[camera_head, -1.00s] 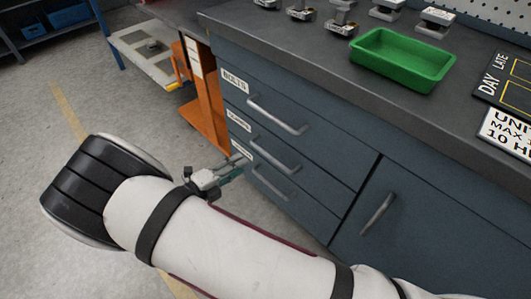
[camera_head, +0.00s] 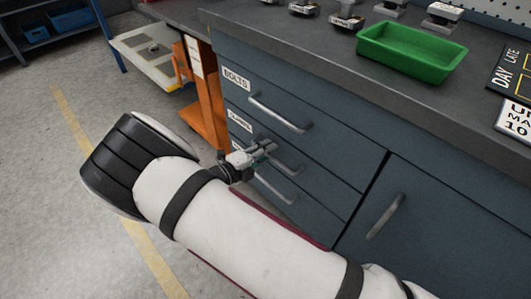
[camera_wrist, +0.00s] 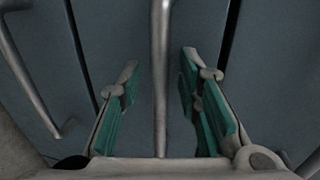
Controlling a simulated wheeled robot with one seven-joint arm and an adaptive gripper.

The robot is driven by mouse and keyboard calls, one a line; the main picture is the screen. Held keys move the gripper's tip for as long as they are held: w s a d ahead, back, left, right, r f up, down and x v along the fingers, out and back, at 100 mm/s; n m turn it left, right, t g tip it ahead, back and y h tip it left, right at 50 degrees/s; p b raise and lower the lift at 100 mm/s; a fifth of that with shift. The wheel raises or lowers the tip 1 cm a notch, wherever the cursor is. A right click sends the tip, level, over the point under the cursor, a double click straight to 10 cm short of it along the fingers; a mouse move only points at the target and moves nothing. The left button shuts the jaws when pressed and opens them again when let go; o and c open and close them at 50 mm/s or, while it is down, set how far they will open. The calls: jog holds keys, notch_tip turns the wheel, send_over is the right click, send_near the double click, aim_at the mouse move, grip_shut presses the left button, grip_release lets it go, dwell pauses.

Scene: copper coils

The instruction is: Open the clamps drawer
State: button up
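The clamps drawer (camera_head: 325,178) is the middle drawer of the blue-grey cabinet and looks shut. Its small label (camera_head: 240,122) is hard to read. Its bar handle (camera_head: 287,160) is partly hidden by my gripper (camera_head: 262,152), which is at the handle's left part. In the wrist view my gripper (camera_wrist: 160,95) is open, with green-padded fingers on both sides of the metal bar handle (camera_wrist: 160,60). A gap shows between the bar and each finger, so neither finger appears to touch it.
The bolts drawer, with its handle (camera_head: 280,115), is above, and a lower drawer handle (camera_head: 275,190) is below. A cupboard door handle (camera_head: 386,216) is at the right. A green tray (camera_head: 410,52) stands on the worktop. An orange stand (camera_head: 205,105) is beside the cabinet's left end.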

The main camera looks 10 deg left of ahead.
grip_shut()
jog(key=f+v, duration=0.3)
jog(key=v, duration=1.1)
jog(key=s+f+v, duration=0.1)
jog(key=f+v, duration=0.2)
jog(key=v, duration=1.1)
jog(key=shift+a+p, duration=0.35)
jog(key=shift+a, duration=0.05)
jog(key=shift+s, duration=0.1)
grip_release()
jog(key=v, duration=1.2)
